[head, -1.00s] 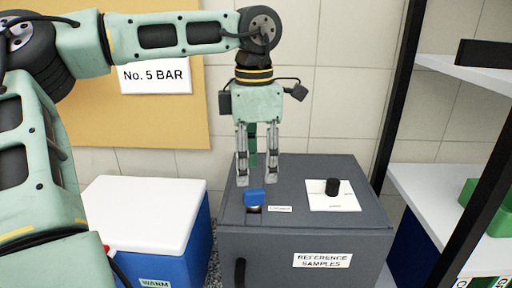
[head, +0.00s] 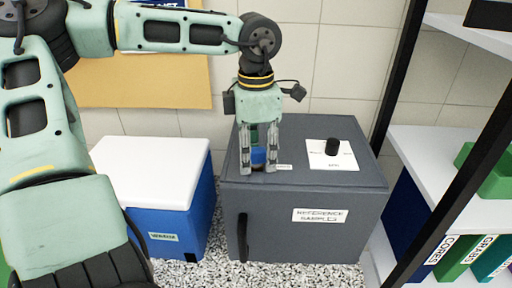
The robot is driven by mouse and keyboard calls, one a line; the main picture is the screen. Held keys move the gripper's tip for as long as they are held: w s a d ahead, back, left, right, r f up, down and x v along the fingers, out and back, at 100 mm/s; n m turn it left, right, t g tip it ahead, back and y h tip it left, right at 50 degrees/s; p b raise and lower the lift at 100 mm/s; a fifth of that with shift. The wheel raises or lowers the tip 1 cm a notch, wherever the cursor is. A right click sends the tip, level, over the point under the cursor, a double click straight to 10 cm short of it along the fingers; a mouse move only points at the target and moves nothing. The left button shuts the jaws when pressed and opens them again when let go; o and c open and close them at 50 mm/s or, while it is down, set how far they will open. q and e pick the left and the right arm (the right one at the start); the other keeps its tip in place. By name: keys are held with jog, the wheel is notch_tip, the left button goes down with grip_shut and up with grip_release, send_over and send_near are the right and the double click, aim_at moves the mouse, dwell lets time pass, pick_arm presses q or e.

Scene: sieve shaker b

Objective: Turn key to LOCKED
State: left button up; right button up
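The blue-headed key (head: 258,156) is on the top of the dark grey cabinet (head: 305,248), toward its left side. My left gripper (head: 258,171) points down over it, with its fingers parted and the blue head visible between them. The fingers hide the key's edges and base, and I cannot tell whether they touch it. A small white label (head: 284,167) lies just right of the key, too small to read. My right gripper is not in view.
A black knob (head: 332,147) stands on a white plate to the right on the cabinet top. A blue cooler (head: 172,222) with a white lid stands at left. Shelving (head: 435,150) with a green bin (head: 490,172) is at right. Gravel (head: 290,275) covers the floor.

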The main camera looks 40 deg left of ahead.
pick_arm(q)
grip_shut()
